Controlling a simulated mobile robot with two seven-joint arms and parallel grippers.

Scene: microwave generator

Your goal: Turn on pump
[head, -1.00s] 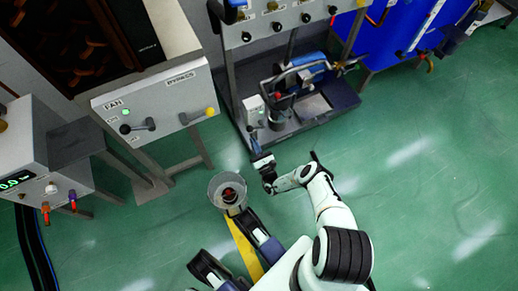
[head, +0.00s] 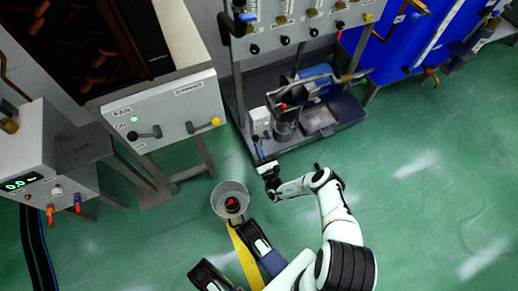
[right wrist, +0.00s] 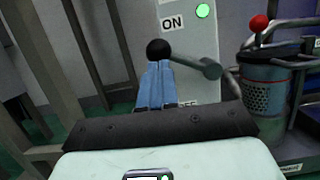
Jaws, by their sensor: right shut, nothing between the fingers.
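The pump's white switch box (head: 261,121) stands on the low dark pump skid below the flow-meter panel. In the right wrist view the box (right wrist: 198,92) has an ON label and a lit green lamp (right wrist: 203,10). Its grey lever (right wrist: 190,60) points left and ends in a black knob (right wrist: 158,47). My right gripper (head: 259,150) is in front of the box. Its blue fingers (right wrist: 156,82) are shut and empty, with the tips just below the knob; I cannot tell whether they touch it. The left gripper is not in view.
A metal cup-like pump part (right wrist: 266,95) with a red knob is right of the box. A fan and bypass panel (head: 170,112) stands at left. A grey bucket (head: 230,198) is on the floor close to my base. Green floor (head: 430,200) is clear at right.

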